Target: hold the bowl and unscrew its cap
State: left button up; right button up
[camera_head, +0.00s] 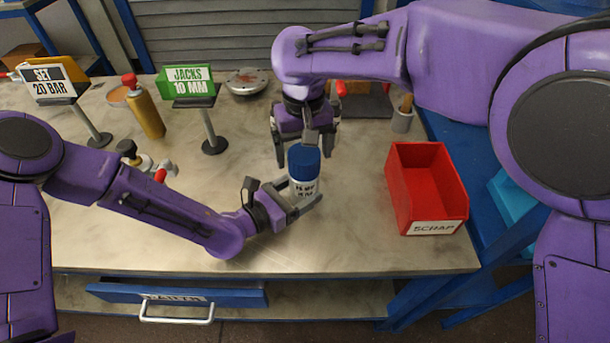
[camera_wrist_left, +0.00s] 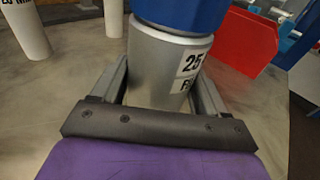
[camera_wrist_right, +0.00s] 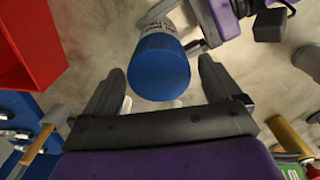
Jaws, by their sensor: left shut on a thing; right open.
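The bowl is a pale grey, upright cylinder (camera_head: 304,188) with a printed label and a blue cap (camera_head: 304,160) on top. My left gripper (camera_head: 303,203) is shut around the body below the cap. In the left wrist view the body (camera_wrist_left: 158,65) sits between both fingers, under the cap (camera_wrist_left: 185,12). My right gripper (camera_head: 308,145) is open just above and behind the cap. In the right wrist view the cap (camera_wrist_right: 158,68) shows between and beyond the open fingertips; whether they touch it, I cannot tell.
A red scrap bin (camera_head: 425,190) stands right of the bowl. The bench front (camera_head: 370,245) is clear. White cylinders (camera_wrist_left: 25,30) show in the left wrist view.

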aim_at(304, 153)
pick_arm(q)
jog(key=shift+f, duration=0.1)
pick_arm(e)
jog(key=c, duration=1.1)
jog(key=shift+r, duration=3.75)
pick_arm(q)
jog(key=o, duration=1)
jog(key=shift+c, duration=0.2)
jog(key=shift+a, duration=0.1)
jog(key=v, duration=1.1)
jog(key=shift+s+a, duration=0.25)
jog(key=shift+s, duration=0.05)
